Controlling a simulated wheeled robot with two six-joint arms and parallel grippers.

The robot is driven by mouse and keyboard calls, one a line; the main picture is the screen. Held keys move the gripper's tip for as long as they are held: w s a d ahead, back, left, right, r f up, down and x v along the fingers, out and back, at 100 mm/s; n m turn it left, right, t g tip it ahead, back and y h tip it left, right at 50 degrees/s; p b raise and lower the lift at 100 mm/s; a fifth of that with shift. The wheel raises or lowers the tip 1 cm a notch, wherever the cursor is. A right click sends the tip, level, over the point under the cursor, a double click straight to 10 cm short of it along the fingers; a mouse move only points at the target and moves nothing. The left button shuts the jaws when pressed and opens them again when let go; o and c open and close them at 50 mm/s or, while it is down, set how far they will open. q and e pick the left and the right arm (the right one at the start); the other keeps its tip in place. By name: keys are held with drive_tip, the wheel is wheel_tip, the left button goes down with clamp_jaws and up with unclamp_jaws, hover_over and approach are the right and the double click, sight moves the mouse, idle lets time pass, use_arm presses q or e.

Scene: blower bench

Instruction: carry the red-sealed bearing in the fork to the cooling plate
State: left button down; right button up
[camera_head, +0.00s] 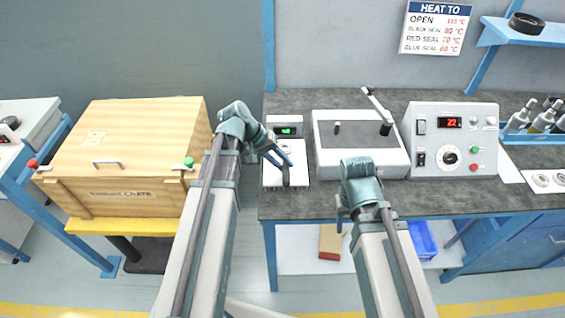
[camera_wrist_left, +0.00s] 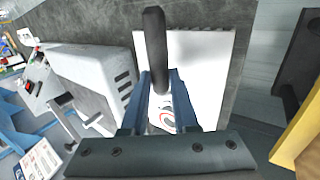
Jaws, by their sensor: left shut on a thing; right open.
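My left gripper (camera_head: 277,156) is shut on a dark rod-like handle (camera_head: 285,176), which looks like the fork's handle. In the left wrist view the handle (camera_wrist_left: 155,45) stands between the blue fingers of the left gripper (camera_wrist_left: 160,90). Below the fingers, a round part with red and dark rings (camera_wrist_left: 163,117) shows in part; I cannot tell if it is the red-sealed bearing in the fork. My right gripper (camera_head: 343,215) is open, at the bench's front edge.
A white heater box (camera_head: 335,160) with a lever stands right of the plate unit. A control box (camera_head: 428,148) with a red display is further right. A wooden crate (camera_head: 125,140) is at left. Rings lie on a white plate (camera_head: 530,186) at far right.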

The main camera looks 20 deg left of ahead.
use_arm(q)
drive_tip(key=shift+f, duration=0.15)
idle(0.4)
drive_tip(key=c, duration=0.6)
unclamp_jaws()
drive_tip(key=p+v, duration=1.1)
drive_tip(key=v, duration=0.2)
drive_tip(key=shift+a+r, duration=0.15)
drive_tip(key=shift+r, duration=0.2)
drive_tip(key=shift+s, duration=0.15)
